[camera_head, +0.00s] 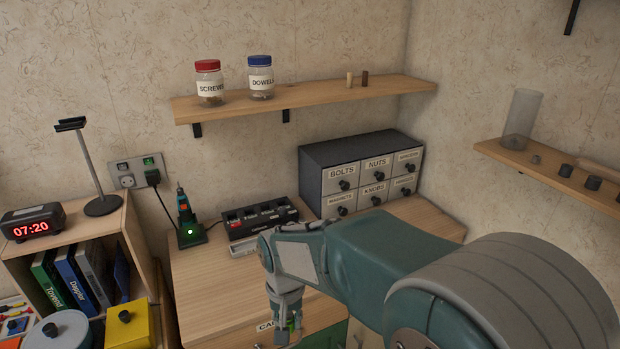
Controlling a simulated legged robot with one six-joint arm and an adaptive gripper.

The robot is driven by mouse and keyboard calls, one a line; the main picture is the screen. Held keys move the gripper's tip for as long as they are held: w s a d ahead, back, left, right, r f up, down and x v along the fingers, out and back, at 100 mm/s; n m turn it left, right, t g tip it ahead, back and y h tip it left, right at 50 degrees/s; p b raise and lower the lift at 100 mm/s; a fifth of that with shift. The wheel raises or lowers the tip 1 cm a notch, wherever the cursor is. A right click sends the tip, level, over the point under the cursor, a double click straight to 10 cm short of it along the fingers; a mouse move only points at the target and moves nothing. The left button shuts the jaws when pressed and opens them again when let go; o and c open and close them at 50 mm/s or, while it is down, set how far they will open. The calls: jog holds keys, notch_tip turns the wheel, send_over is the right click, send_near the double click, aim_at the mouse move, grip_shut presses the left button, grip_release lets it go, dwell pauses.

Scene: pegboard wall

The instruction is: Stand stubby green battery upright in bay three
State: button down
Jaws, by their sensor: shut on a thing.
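My gripper (286,331) hangs low over the front of the wooden cabinet, pointing down. It is shut on a small green thing (292,325), likely the stubby green battery; the fingers cover most of it, so its tilt is hard to tell. The black charger (262,229) with a row of bays stands at the back of the cabinet top, above and left of my gripper in the picture. The bay numbers are too small to read, and my arm hides part of the charger's right front.
A dark drawer unit (318,173) stands behind to the right. The wooden cabinet top (215,290) is clear at front left. A shelf with jars (300,97) hangs above.

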jog(key=w+d+f, duration=0.6)
jog(key=d+f, duration=0.1)
jog(key=d, duration=0.3)
jog(key=w+d+f, duration=0.6)
jog(key=d+f, duration=0.2)
jog(key=d, duration=0.2)
jog(key=shift+m, duration=0.3)
